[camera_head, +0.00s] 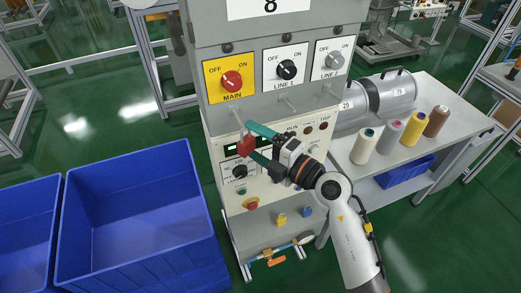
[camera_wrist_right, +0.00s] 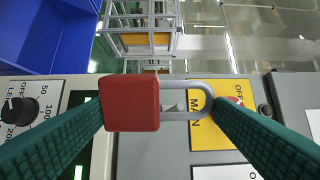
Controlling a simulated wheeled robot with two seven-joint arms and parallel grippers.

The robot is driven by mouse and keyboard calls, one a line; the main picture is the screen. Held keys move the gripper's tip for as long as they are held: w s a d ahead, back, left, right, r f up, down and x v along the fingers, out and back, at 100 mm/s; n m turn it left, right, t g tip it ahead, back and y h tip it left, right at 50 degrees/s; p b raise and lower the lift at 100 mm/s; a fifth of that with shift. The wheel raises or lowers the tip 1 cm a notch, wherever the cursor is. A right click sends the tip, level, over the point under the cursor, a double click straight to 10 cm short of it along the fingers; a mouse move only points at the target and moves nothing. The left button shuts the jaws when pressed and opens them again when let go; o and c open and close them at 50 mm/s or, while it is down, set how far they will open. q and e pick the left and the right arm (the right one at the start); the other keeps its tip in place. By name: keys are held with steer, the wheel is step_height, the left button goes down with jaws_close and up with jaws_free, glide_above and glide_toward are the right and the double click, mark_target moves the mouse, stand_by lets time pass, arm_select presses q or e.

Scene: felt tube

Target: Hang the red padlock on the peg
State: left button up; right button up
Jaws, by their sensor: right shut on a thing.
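The red padlock (camera_head: 246,147) is held in front of the panel, below the yellow MAIN switch plate (camera_head: 231,78). My right gripper (camera_head: 256,142), with teal fingers, is shut on it. In the right wrist view, the padlock's red body (camera_wrist_right: 130,104) lies at the left finger and its grey shackle (camera_wrist_right: 190,101) reaches to the right finger. In the head view the shackle end is up. The peg (camera_head: 238,117) below MAIN sticks out just above the padlock. I cannot tell whether its tip is inside the shackle. My left gripper is not in view.
Two more pegs (camera_head: 287,104) (camera_head: 338,89) stick out under the LINE 1 and LINE 2 switches. A yellow padlock (camera_head: 281,219) and a blue one (camera_head: 307,211) are lower down. Blue bins (camera_head: 140,205) stand left. A table with thread spools (camera_head: 389,136) stands right.

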steer(key=shift+w+a+f+b, duration=0.1)
steer(key=shift+w+a+b, duration=0.15)
steer(key=shift+w+b, duration=0.3)
steer(key=shift+w+a+f+b, duration=0.1)
steer(key=shift+w+a+b, duration=0.2)
steer(key=shift+w, duration=0.45)
steer(key=shift+w+a+f+b, duration=0.1)
steer(key=shift+w+a+b, duration=0.05)
steer(key=shift+w, duration=0.4)
steer(key=shift+w+a+f+b, duration=0.1)
steer(key=shift+w+b, duration=0.05)
steer(key=shift+w, duration=0.4)
steer(key=shift+f, duration=0.1)
steer(key=shift+w, duration=0.1)
steer(key=o, duration=1.1)
